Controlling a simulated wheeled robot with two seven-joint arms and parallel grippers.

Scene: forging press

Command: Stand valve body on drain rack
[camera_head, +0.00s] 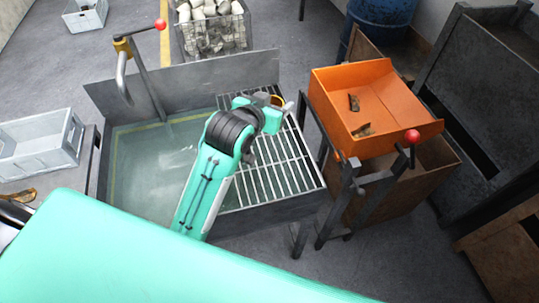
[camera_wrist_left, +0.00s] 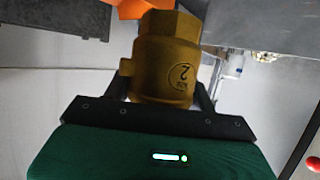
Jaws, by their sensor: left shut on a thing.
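My left gripper (camera_head: 272,108) is over the back part of the drain rack (camera_head: 268,180), a grid of metal bars on the right side of the wash tank. In the left wrist view it is shut on a brass valve body (camera_wrist_left: 168,62), which has a faceted collar and a round "2" mark. In the head view only a small brass edge of the valve body (camera_head: 278,100) shows beside the gripper; the rest is hidden. I cannot tell whether it touches the bars. My right gripper is not in view.
The water-filled tank (camera_head: 135,165) lies left of the rack. An orange tray (camera_head: 385,100) with small brown pieces stands to the right, near a red-knobbed lever (camera_head: 411,137). A grey crate (camera_head: 38,140) is at the left. The visible front rack bars are clear.

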